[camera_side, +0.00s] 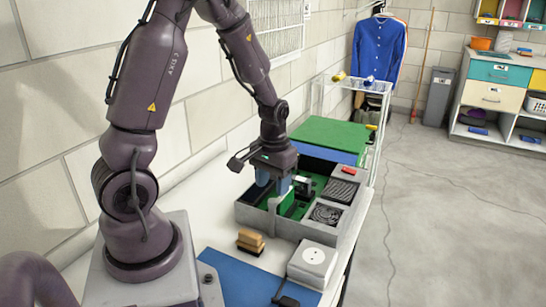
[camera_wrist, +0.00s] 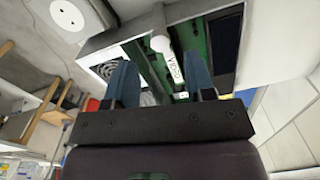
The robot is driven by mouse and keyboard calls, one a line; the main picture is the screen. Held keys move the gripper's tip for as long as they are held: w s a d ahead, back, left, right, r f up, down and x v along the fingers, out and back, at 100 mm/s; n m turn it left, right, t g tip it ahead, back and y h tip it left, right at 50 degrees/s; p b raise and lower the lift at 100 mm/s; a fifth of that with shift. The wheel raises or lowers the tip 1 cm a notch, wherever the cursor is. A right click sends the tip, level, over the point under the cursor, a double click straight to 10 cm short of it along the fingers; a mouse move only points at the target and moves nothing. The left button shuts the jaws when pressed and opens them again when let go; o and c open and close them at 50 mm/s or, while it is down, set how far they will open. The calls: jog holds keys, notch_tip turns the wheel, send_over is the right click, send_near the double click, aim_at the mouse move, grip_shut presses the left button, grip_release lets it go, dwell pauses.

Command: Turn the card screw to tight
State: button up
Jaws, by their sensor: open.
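A grey open case (camera_side: 265,222) on the bench holds green circuit boards and dark finned parts. A green card (camera_side: 288,205) stands upright inside it. My gripper (camera_side: 279,186) is over the case, pointing down, close to this card. In the wrist view my gripper (camera_wrist: 161,75) is open, its two blue fingers apart. A white rounded piece with lettering (camera_wrist: 161,43) shows beyond and between the fingers, among green boards. I cannot tell whether it is the card screw, and no screw shows clearly. I see nothing held between the fingers.
A white box with a round face (camera_side: 313,260) and a wooden brush-like block (camera_side: 250,239) stand in front of the case. A blue mat (camera_side: 240,277) lies nearby. A red item (camera_side: 348,170) sits on the case's far right. A wire rack (camera_side: 375,130) stands behind.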

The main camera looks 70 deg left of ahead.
aim_at(272, 202)
notch_tip(272, 202, up, 9)
jog(key=shift+f, duration=0.15)
jog(key=s+d+r+m+t, duration=0.2)
jog(key=s+d+r+m, duration=0.1)
jog(key=d+r, duration=0.3)
jog(key=s+d+r+m+t, duration=0.3)
jog(key=d+r, duration=0.3)
jog(key=d, duration=0.3)
jog(key=shift+s+m+t, duration=0.3)
jog(key=shift+s+m, duration=0.2)
jog(key=shift+s, duration=0.25)
dwell(0.8)
